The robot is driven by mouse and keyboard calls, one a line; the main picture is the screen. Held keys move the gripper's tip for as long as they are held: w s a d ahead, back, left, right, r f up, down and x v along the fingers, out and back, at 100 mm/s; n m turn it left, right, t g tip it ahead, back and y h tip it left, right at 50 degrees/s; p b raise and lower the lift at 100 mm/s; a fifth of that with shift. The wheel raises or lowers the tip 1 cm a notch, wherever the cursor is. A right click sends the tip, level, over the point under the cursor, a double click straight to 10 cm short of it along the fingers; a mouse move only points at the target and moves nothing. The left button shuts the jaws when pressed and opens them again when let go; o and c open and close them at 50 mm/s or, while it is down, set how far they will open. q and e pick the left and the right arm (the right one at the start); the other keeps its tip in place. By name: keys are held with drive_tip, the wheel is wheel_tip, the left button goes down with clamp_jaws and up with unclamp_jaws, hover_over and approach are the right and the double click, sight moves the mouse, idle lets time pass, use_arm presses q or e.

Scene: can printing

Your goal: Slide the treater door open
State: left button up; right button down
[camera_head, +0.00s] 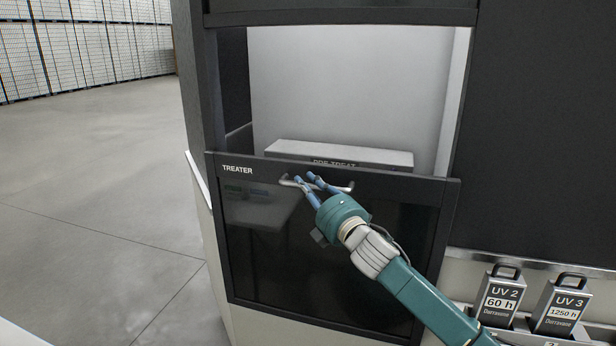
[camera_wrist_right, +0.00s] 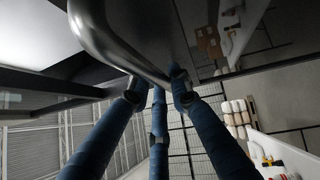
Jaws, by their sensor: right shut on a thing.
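The treater door (camera_head: 325,255) is a dark glossy panel in a black frame, labelled TREATER at its upper left. It covers the lower part of the opening, and above it the light grey chamber shows open. A metal bar handle (camera_head: 343,188) sits near the door's top edge. My right gripper (camera_head: 306,181) has its blue fingers shut on the handle. In the right wrist view the curved handle (camera_wrist_right: 95,35) passes between the fingertips (camera_wrist_right: 160,88). My left gripper is in neither view.
A pale block marked PRE-TREAT (camera_head: 340,153) lies inside the chamber, partly hidden by the door's top. Open grey floor (camera_head: 95,190) lies to the left, with stacked pallets (camera_head: 85,50) behind.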

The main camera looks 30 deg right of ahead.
wheel_tip(320, 180, down, 15)
drive_tip(key=b, duration=0.8)
drive_tip(key=shift+d, duration=0.1)
drive_tip(key=c, duration=1.6)
unclamp_jaws()
drive_tip(key=shift+o, duration=0.2)
drive_tip(key=shift+r, duration=0.1)
approach(310, 237)
drive_tip(key=s+a+r, duration=0.3)
drive_tip(key=s+r, duration=0.1)
drive_tip(key=s, duration=0.1)
drive_tip(key=shift+s, duration=0.4)
